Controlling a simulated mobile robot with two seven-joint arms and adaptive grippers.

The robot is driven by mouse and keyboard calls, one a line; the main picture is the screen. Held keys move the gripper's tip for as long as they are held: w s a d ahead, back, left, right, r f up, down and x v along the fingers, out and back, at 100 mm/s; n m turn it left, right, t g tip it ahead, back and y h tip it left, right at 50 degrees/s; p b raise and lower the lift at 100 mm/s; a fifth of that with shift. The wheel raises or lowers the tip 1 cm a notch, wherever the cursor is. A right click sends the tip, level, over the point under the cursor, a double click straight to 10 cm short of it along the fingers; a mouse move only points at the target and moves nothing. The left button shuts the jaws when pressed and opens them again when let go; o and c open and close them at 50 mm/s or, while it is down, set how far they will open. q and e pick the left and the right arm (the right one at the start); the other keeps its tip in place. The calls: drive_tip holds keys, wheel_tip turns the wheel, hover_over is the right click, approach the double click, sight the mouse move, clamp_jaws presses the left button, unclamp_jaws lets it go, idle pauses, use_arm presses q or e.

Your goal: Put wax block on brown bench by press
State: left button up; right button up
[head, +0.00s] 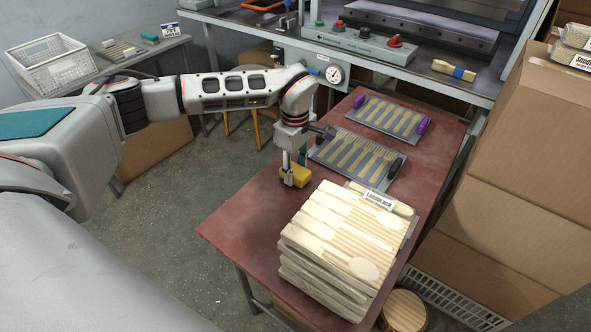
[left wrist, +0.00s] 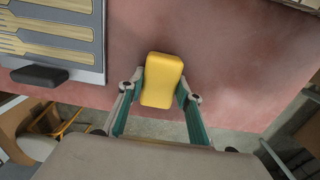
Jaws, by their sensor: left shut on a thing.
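The yellow wax block (head: 298,176) is between the fingers of my left gripper (head: 293,171), over the left edge area of the brown bench (head: 245,222). I cannot tell whether its underside touches the bench. In the left wrist view the block (left wrist: 162,80) sits between the two green-lined fingertips (left wrist: 160,90), with the bench top (left wrist: 235,50) behind it. The press (head: 425,32) stands on a grey table beyond the bench's far end. My right gripper is not in view.
Two grey trays (head: 357,152) (head: 384,118) of wooden cutlery lie on the bench behind the block. A stack of wooden spoon blanks (head: 340,250) stands at the front right. Bare bench lies left of the stack. Cardboard boxes (head: 520,180) stand at the right.

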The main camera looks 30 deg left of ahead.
sight(295, 169)
use_arm(q)
drive_tip(key=shift+f, duration=0.15)
drive_tip(key=o, duration=1.2)
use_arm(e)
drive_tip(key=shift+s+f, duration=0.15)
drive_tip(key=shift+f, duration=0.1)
use_arm(q)
wheel_tip(295, 169, up, 12)
drive_tip(key=shift+r+p, duration=0.15)
drive_tip(key=shift+p, duration=0.7)
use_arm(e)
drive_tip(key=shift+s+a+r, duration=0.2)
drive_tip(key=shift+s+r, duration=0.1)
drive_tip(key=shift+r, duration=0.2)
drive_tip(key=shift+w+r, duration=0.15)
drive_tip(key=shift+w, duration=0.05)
